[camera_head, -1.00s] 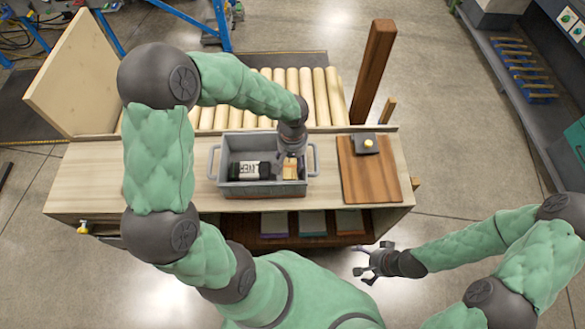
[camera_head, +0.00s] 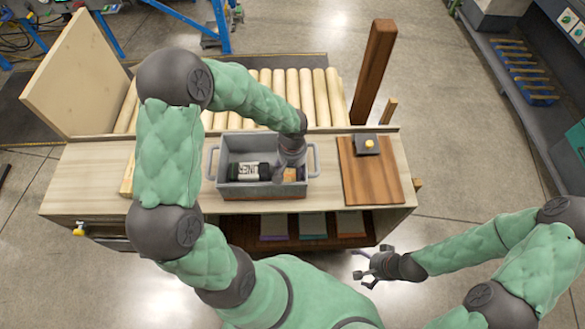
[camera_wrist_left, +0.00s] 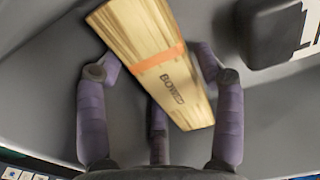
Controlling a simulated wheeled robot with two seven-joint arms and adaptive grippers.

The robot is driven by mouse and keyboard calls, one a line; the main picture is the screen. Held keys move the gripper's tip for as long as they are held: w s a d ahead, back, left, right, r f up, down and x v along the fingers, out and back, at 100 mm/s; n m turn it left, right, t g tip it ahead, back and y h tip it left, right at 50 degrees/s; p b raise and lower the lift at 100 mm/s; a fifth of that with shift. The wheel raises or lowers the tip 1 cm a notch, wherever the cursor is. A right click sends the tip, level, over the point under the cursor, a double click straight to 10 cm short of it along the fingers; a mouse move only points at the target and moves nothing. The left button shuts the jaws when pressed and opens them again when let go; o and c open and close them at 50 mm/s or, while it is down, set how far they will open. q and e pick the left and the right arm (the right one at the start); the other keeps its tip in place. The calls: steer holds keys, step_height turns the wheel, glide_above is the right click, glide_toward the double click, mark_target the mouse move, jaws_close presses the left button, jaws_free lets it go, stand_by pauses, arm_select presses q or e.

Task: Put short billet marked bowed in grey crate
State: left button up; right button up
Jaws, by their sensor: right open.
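The short billet (camera_wrist_left: 150,62) is a pale wooden block with an orange band and lettering that reads "BOW…", partly worn or hidden. In the head view the billet (camera_head: 290,174) shows at the right end inside the grey crate (camera_head: 262,188). My left gripper (camera_head: 291,166) reaches down into that end of the crate. In the left wrist view its fingers (camera_wrist_left: 157,66) are spread on both sides of the billet, with gaps visible. I cannot tell whether the billet lies flat. My right gripper (camera_head: 372,265) is open and empty, off the table's front right.
A black object with a white label (camera_head: 249,171) lies in the crate's left part. A dark brown board (camera_head: 370,185) with a grey block and yellow knob (camera_head: 366,145) is right of the crate. Wooden rollers (camera_head: 265,100) and a tall brown post (camera_head: 374,72) stand behind.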

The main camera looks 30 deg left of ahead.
arm_select(q)
steer(key=shift+r+p, duration=0.3)
steer(key=shift+r, duration=0.2)
step_height(320, 180, up, 11)
steer(key=p, duration=0.3)
steer(key=shift+r, duration=0.15)
